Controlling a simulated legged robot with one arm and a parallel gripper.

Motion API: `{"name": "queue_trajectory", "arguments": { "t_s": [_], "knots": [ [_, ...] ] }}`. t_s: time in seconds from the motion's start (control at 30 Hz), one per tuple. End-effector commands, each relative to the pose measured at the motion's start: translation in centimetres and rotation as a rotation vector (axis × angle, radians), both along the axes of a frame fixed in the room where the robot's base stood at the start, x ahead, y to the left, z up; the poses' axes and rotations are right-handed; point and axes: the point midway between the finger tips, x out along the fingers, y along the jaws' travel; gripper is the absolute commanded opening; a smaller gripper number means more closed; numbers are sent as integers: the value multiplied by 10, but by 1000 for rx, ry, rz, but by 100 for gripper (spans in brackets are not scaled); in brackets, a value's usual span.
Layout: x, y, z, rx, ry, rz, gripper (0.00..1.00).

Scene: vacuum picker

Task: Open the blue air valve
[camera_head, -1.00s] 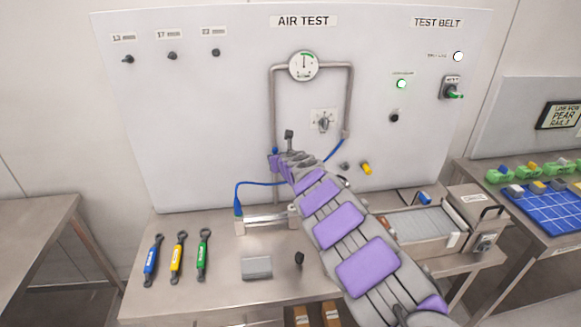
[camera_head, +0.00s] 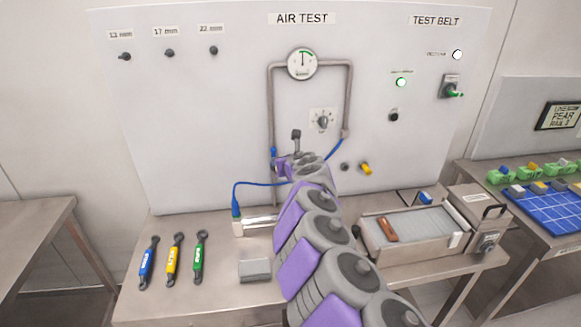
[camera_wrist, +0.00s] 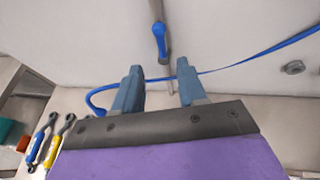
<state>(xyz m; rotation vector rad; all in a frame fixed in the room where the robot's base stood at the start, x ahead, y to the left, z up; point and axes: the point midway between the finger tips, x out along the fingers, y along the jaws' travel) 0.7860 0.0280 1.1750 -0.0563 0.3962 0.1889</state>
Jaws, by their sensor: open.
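The blue air valve is a small blue lever (camera_head: 273,153) on the left vertical pipe below the gauge, on the AIR TEST panel. In the wrist view the blue lever (camera_wrist: 162,42) hangs down along the grey pipe, ahead of my gripper. My gripper (camera_wrist: 158,75) is open, with two blue-grey fingers apart and nothing between them. The lever lies just beyond the fingertips, roughly between them in the picture; I see no contact. In the head view my arm's end is by the left pipe and hides part of it.
A blue hose (camera_head: 257,183) runs across the panel behind my arm. The pressure gauge (camera_head: 302,63) and selector knob (camera_head: 322,121) are above. Blue (camera_head: 148,262), yellow (camera_head: 174,260) and green (camera_head: 199,257) tools lie on the bench's left. A conveyor (camera_head: 420,228) stands right of my arm.

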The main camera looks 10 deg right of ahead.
Motion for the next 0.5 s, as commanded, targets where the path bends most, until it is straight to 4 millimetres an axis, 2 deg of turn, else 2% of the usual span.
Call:
{"name": "queue_trajectory", "arguments": {
  "t_s": [0.5],
  "knots": [
    [-52,-10,24,0,-3,-1,41]
  ]
}}
